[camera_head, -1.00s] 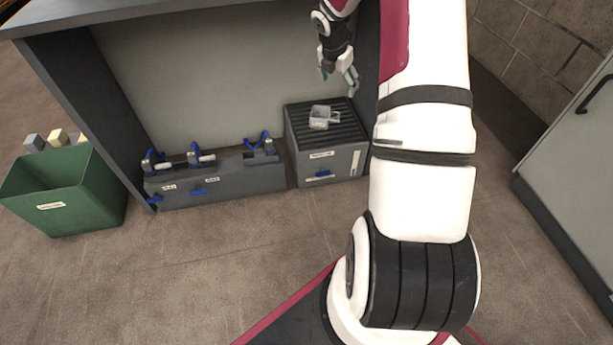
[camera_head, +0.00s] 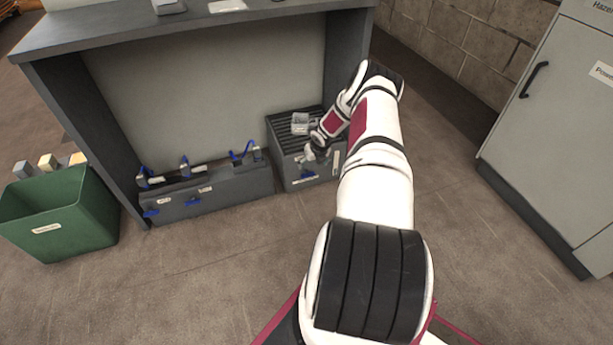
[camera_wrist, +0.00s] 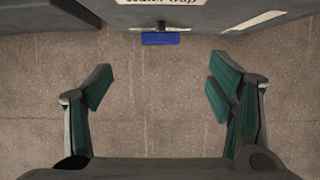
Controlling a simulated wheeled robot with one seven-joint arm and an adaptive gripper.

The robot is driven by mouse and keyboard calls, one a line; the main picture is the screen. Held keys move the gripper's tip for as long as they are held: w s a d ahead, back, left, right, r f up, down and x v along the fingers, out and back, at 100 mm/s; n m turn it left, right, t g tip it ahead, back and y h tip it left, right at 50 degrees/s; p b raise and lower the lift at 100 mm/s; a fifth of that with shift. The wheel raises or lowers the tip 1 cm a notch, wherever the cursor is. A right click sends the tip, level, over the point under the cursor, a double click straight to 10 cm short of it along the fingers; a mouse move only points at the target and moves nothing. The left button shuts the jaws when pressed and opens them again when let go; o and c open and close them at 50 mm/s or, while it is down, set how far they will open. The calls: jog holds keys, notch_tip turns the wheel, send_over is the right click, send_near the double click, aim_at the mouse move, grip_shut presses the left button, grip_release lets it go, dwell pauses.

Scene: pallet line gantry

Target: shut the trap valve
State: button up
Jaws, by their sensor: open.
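The trap valve's blue handle (camera_wrist: 160,38) shows at the top centre of the wrist view, set crosswise under a label that appears to read "Water trap". It sits low on the front of a grey slatted box (camera_head: 288,170), where the handle also shows in the head view (camera_head: 309,190). My gripper (camera_wrist: 160,92) is open and empty, its green-padded fingers wide apart. The handle lies beyond the fingertips, between their lines, and is not touched. In the head view my wrist is in front of the box and partly hides it; the fingers are hard to make out there.
A lower grey block (camera_head: 235,190) with several blue-handled valves stands left of the box, under a bench (camera_head: 110,37). A green bin (camera_head: 100,215) stands at the left, a grey cabinet (camera_head: 545,120) at the right. A small clear cup (camera_head: 300,120) sits on the box's slats. The floor in front is clear.

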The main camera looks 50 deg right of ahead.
aim_at(308, 174)
jog(key=b+x, duration=0.6)
jog(key=x, duration=0.6)
jog(key=shift+s+f, duration=0.15)
jog(key=shift+f, duration=0.05)
jog(key=shift+c, duration=0.2)
jog(key=c, duration=1.1)
